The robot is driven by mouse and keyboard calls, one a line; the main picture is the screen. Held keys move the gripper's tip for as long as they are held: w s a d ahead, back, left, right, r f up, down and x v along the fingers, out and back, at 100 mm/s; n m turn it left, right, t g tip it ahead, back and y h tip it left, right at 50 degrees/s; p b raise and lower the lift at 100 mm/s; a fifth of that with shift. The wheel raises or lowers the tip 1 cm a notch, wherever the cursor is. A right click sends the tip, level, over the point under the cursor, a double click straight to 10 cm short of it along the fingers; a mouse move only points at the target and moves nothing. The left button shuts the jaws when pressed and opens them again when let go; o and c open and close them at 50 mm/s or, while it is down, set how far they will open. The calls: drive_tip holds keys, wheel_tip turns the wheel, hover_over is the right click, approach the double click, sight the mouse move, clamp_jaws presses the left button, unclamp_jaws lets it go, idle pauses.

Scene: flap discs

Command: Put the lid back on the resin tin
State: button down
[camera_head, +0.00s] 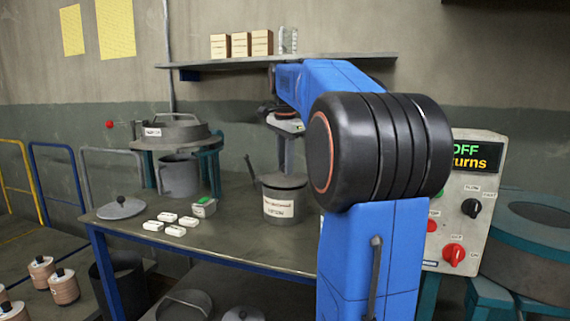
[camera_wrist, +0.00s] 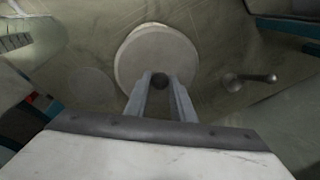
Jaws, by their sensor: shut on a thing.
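The resin tin (camera_head: 285,206) is a grey pot with a white label, upright on the bench in the head view. My gripper (camera_wrist: 160,82) is shut on the dark knob of a round grey lid (camera_wrist: 152,55) in the wrist view. In the head view my gripper (camera_head: 286,165) points down over the tin, partly hidden by my arm. The lid is at the tin's mouth. A thin edge shows past the lid's upper left in the wrist view; I cannot tell whether the lid is seated or just above.
A control box (camera_head: 462,205) stands right.

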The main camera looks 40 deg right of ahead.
idle(0.9)
drive_tip(key=c, duration=1.4)
unclamp_jaws()
drive_tip(key=shift+c, duration=0.2)
drive_tip(key=shift+o, duration=0.7)
drive_tip(key=shift+f, duration=0.1)
drive_tip(key=o, duration=0.4)
drive_tip(key=shift+c, duration=0.2)
drive_tip(key=shift+r, duration=3.55)
